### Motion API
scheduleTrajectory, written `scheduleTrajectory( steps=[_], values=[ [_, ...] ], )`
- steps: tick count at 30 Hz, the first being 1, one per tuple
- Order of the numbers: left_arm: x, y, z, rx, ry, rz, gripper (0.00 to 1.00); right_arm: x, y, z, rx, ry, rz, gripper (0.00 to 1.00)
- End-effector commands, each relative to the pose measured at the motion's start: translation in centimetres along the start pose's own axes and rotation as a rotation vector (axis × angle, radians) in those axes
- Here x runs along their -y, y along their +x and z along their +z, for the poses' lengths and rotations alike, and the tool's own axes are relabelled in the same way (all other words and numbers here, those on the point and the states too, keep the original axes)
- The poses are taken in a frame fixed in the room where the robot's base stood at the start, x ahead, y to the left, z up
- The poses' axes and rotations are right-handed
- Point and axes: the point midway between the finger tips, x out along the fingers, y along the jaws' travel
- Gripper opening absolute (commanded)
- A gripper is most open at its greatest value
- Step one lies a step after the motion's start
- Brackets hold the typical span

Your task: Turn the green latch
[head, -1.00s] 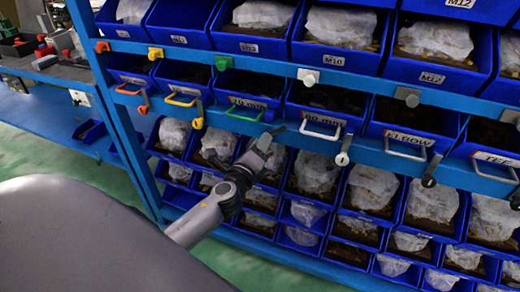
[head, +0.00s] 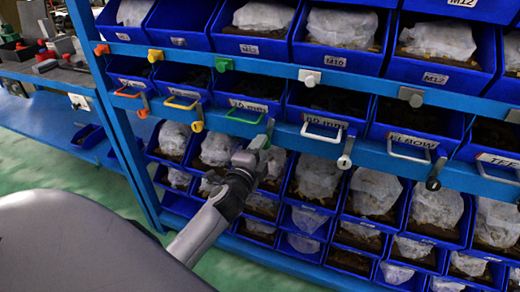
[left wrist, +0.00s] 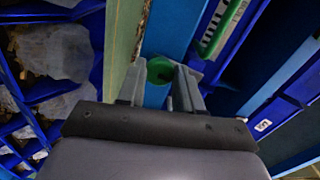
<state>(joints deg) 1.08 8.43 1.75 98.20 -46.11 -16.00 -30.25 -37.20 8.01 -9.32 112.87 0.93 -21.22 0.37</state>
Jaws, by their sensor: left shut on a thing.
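The round green latch (left wrist: 160,70) shows between my left gripper's fingers in the left wrist view. My left gripper (left wrist: 160,88) is shut on it. In the head view my left gripper (head: 262,142) is at the lower blue rail, just below the drawer with the green handle (head: 246,115). There the gripper mostly hides the latch, so its exact angle cannot be told. The green handle also shows above the fingers in the left wrist view (left wrist: 215,35). A separate green knob (head: 223,64) sits on the upper rail. My right gripper is in neither view.
Beside the gripper on the lower rail are a yellow latch (head: 197,126) and a white-tipped latch (head: 345,160). A white handle (head: 321,132) is to the right. Blue bins with plastic-wrapped parts (head: 317,176) fill the rack below. A workbench (head: 50,72) stands at the left.

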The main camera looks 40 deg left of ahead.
Motion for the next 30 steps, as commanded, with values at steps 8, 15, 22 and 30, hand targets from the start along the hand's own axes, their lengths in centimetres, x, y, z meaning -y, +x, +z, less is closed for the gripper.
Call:
scheduleTrajectory(
  steps=[8,15,22,30],
  values=[
    [-0.07,-0.02,0.00,0.000,-0.035,0.001,0.04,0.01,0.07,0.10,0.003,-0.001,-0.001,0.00],
    [-0.08,-0.02,0.00,0.000,-0.035,0.002,0.04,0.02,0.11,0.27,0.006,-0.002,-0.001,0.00],
    [-0.07,-0.02,0.00,0.000,-0.034,0.001,0.60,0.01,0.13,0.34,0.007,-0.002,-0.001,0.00],
    [-0.06,-0.18,-0.01,0.000,-0.034,0.001,0.60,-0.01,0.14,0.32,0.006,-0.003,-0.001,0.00]
  ],
)
